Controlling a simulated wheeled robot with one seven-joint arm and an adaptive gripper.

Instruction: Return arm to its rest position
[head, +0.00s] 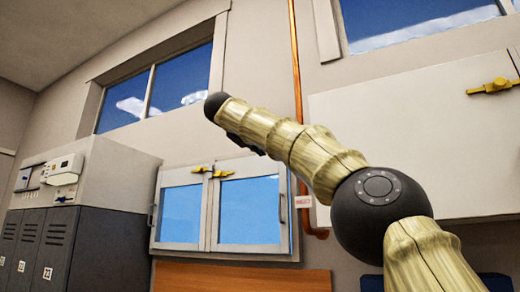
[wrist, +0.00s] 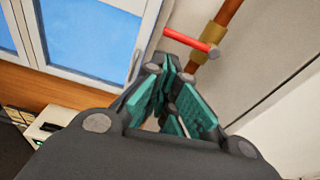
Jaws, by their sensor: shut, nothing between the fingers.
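My arm shows in the head view, raised from the lower right with its dark round joint and pale ribbed links pointing up and left. The arm's far dark end shows at the upper middle, in front of the wall and window; the fingers cannot be made out there. In the wrist view my gripper (wrist: 172,95) has its teal-padded fingers drawn together, shut with nothing between them. It points toward the wall, near a copper pipe in the picture.
A glass-doored wall cabinet (head: 232,212) hangs behind the arm. Grey lockers (head: 45,245) stand at left. A copper pipe (head: 296,60) runs down the wall, and a red handle (wrist: 190,41) shows beside the pipe in the wrist view. A white cabinet (head: 400,130) is at right.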

